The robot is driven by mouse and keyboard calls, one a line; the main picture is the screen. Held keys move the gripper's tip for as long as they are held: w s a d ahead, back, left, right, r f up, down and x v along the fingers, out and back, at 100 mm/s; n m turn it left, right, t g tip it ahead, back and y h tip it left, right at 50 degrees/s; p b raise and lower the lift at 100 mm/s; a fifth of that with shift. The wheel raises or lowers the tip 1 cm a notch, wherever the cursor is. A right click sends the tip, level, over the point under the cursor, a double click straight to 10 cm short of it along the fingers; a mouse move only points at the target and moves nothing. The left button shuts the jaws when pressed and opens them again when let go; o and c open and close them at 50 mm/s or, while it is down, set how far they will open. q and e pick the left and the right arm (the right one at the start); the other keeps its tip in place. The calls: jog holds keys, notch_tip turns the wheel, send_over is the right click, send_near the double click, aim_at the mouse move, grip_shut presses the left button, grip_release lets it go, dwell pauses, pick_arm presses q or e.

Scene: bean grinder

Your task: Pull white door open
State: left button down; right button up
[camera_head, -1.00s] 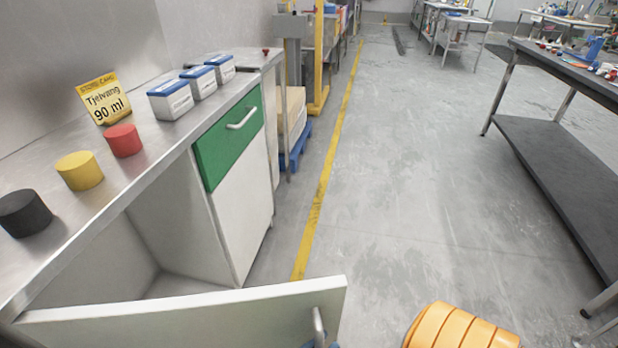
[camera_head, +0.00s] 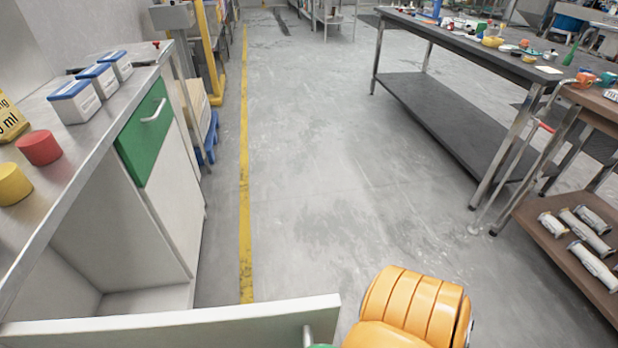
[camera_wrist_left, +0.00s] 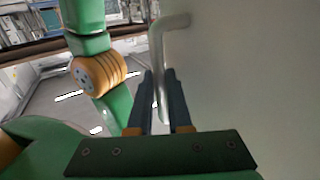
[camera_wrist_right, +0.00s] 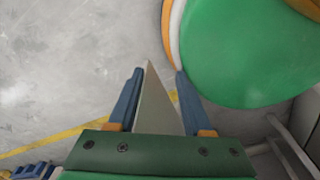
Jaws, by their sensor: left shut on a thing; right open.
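The white door (camera_head: 180,322) stands swung out from the cabinet, across the bottom of the head view, with the compartment behind it open. Its metal bar handle (camera_head: 307,336) is near the door's free end. In the left wrist view, the fingers of my left gripper (camera_wrist_left: 160,100) are shut on the handle (camera_wrist_left: 158,60), beside the door face (camera_wrist_left: 245,80). In the right wrist view, my right gripper (camera_wrist_right: 158,98) is open, with a pale panel edge (camera_wrist_right: 156,112) showing between its fingers, apparently the door. Whether they touch it is unclear.
The steel counter (camera_head: 70,165) holds blue-and-white boxes (camera_head: 75,102), a red cylinder (camera_head: 40,148) and a yellow cylinder (camera_head: 12,184). A green drawer (camera_head: 145,132) is below it. A dark table (camera_head: 440,120) and a brown shelf (camera_head: 570,240) stand right. The floor between is clear.

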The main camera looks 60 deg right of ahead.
pick_arm(q)
jog(key=c, duration=1.1)
grip_release()
jog(key=v, duration=0.7)
